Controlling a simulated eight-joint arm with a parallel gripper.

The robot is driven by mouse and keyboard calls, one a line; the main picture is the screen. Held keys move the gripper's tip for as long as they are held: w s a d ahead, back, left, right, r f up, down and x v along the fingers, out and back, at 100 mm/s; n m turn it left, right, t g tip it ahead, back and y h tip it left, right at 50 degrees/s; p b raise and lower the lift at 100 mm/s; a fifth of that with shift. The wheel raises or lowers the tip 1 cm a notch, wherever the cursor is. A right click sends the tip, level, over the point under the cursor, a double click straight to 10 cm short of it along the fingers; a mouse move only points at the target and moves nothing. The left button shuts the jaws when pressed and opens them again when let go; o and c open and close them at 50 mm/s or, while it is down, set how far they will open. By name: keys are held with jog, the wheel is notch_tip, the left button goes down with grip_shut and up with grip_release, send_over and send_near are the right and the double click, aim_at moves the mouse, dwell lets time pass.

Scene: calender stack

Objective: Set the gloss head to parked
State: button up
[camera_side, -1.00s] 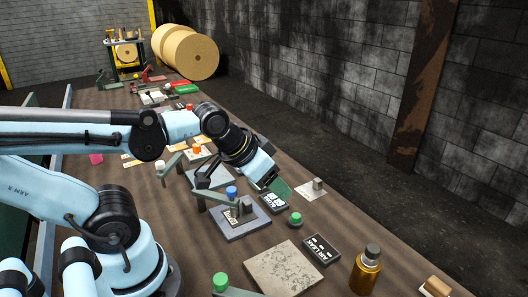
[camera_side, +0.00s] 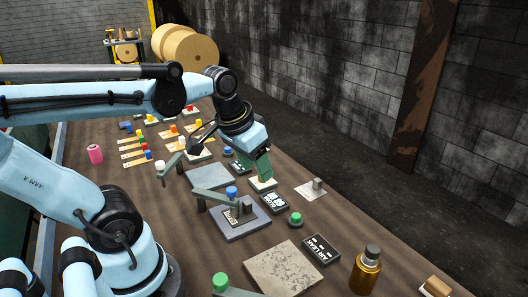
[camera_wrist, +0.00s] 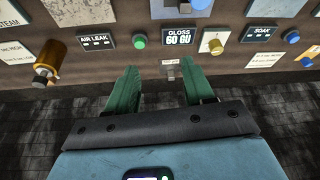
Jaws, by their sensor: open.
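A black sign reading GLOSS 60 GU (camera_wrist: 178,37) is above the jaws in the wrist view; it also stands on the bench in the side view (camera_side: 273,203). A yellow knob (camera_wrist: 213,45) on a pale plate is right of the sign in the wrist view. A small grey block on a white plate (camera_wrist: 171,68) shows between my jaws in the wrist view, and right of the sign in the side view (camera_side: 317,186). No label marks which part is the gloss head. My gripper (camera_wrist: 160,70) has green fingers, open and empty. In the side view it (camera_side: 262,166) is over a pale plate (camera_side: 262,184).
An AIR LEAK sign (camera_side: 321,249), a green button (camera_side: 295,219) and an amber bottle (camera_side: 367,270) stand towards the front. A grey-blue base with a lever and blue knob (camera_side: 231,192) is left of the GLOSS sign. A SOAK sign (camera_wrist: 261,33) is at the right in the wrist view.

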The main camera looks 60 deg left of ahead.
aim_at(231, 190)
jog(key=s+a+r+n+g, duration=0.3)
jog(key=s+a+r+g, duration=0.1)
jog(key=a, duration=0.2)
jog(key=shift+h, duration=0.4)
jog(key=shift+w+d+f, duration=0.1)
jog(key=shift+w+f, duration=0.05)
jog(key=shift+f, duration=2.8)
jog(key=shift+w+d+f, duration=0.1)
jog(key=shift+f, duration=2.85)
grip_shut()
